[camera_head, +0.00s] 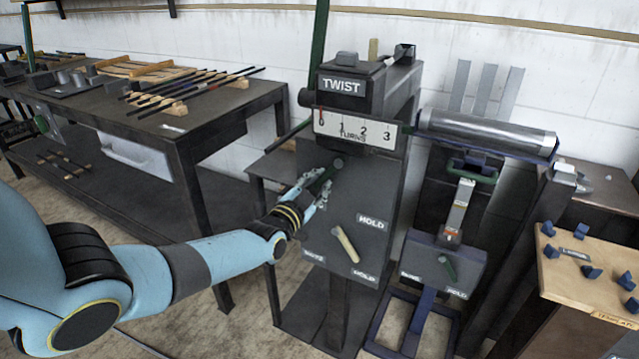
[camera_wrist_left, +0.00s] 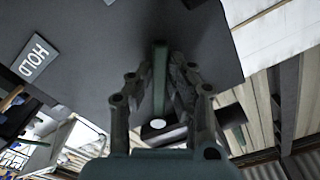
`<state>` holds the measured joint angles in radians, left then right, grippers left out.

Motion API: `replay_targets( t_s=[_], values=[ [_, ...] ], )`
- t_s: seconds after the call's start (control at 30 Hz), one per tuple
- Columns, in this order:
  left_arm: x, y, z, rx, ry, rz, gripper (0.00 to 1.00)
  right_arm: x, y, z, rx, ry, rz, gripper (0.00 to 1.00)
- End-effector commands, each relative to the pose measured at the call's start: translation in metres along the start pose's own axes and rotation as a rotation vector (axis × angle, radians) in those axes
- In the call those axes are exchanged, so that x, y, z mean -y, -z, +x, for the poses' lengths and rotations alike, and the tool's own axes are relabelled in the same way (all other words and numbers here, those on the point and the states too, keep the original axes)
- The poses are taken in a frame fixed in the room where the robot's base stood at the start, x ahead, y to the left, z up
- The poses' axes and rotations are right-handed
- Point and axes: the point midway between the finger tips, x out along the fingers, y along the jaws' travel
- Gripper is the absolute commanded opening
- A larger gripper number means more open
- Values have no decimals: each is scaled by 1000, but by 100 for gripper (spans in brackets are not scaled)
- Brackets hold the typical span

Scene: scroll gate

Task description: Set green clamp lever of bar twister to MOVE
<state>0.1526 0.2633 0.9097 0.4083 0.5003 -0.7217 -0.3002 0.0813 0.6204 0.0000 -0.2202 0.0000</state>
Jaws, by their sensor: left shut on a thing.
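The bar twister (camera_head: 352,200) is a dark upright machine with a TWIST sign and a TURNS scale (camera_head: 355,130). The green clamp lever (camera_head: 327,174) is on the upper part of its front panel, slanting down-left from a round pivot. My left gripper (camera_head: 318,189) is shut on this lever. In the left wrist view the green lever (camera_wrist_left: 160,75) lies between the two fingers (camera_wrist_left: 158,110). A HOLD label (camera_head: 371,221) sits right and below; it shows in the wrist view too (camera_wrist_left: 35,58). The fingers cover the area left of the lever, and no MOVE label is readable there.
A cream lever (camera_head: 345,243) is lower on the panel, between a blurred label (camera_head: 313,257) and another HOLD label (camera_head: 364,277). A second machine with a roller (camera_head: 486,132) stands right. A bench (camera_head: 170,120) with bars is left. A wooden board (camera_head: 600,280) is far right.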

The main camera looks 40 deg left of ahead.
Motion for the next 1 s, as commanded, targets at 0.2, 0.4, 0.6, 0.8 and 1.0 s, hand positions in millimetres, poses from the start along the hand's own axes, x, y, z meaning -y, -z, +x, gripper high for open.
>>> replay_targets(
  t_s=[0.2,0.4,0.6,0.8,1.0],
  values=[
    [0,-1,0,1,-1,6,0,1,0,0,0,1,1,38],
    [0,-1,0,0,-1,4,38,2,0,0,0,3,1,38],
    [0,0,0,0,0,2,38,2,0,0,0,2,1,38],
    [0,-2,-14,1,-1,1,38,0,0,0,0,1,1,38],
    [0,-1,-57,1,-3,2,38,1,0,0,0,1,1,38]
  ],
)
